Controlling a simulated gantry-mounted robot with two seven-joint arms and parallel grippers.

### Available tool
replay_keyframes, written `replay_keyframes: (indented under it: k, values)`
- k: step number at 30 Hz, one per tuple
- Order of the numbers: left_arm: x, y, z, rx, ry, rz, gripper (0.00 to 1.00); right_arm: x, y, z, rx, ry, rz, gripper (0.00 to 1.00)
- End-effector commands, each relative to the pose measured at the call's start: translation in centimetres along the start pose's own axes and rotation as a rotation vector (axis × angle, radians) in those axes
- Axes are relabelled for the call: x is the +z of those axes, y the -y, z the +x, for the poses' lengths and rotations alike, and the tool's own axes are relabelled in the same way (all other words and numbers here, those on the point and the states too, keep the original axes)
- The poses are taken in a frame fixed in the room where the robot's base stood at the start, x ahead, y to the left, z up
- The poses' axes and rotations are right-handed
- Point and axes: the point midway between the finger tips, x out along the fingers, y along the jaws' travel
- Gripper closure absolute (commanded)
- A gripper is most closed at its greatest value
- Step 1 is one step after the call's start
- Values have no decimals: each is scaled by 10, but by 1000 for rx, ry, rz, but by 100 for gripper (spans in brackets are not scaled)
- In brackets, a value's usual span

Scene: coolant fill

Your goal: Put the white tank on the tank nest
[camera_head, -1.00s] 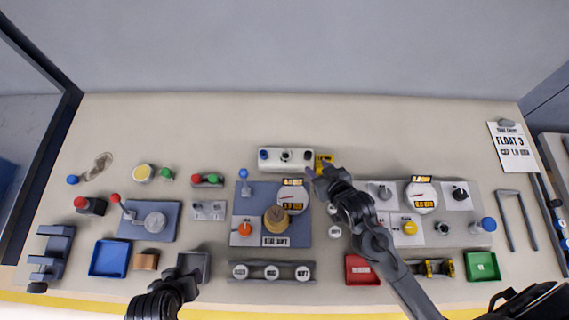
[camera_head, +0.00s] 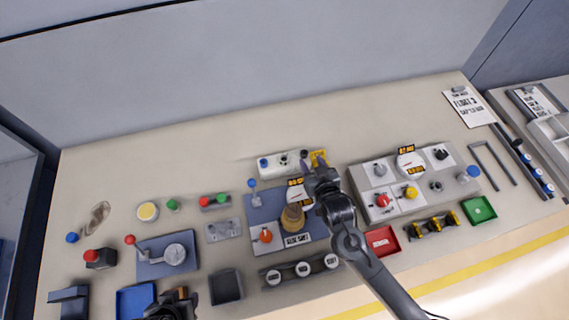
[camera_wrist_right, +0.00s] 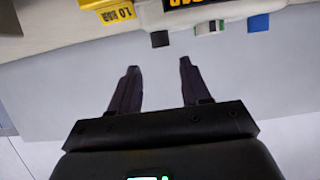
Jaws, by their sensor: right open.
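The white tank (camera_head: 272,168) lies at the back middle of the bench in the head view, long and low, with a blue cap at its left end and dark fittings on top. A yellow piece (camera_head: 318,157) is at its right end. My right gripper (camera_head: 316,168) is open just beside that end, apparently empty. In the right wrist view, its two fingers (camera_wrist_right: 157,65) stand apart, below black, green-white and blue caps and a yellow 1.0 bar label (camera_wrist_right: 117,14). My left gripper (camera_head: 175,302) is at the bottom edge, partly cut off. I cannot tell which fixture is the tank nest.
A blue panel (camera_head: 263,208) with a gauge and brown knob stands in front of the tank. A grey control panel (camera_head: 372,211) is to the right. A dark square block (camera_head: 226,286) and a red tray (camera_head: 382,240) are near the front. The bench behind the tank is clear.

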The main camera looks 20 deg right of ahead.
Motion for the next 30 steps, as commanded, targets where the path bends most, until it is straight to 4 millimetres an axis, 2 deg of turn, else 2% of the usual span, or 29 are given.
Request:
replay_keyframes:
  k: [5, 15, 26, 30]
  values:
    - [0, 1, 0, -2, 0, 2, 57, 1, 0, 9, 1, 0, 1, 53]
    - [1, 4, 1, -12, 2, 11, 57, 7, -1, 48, 0, 0, 0, 53]
    - [1, 4, 1, -13, 2, 12, 57, 7, -1, 55, -1, 1, 1, 53]
    - [1, 4, 1, -10, 1, 8, 57, 7, -1, 55, -1, 1, 1, 74]
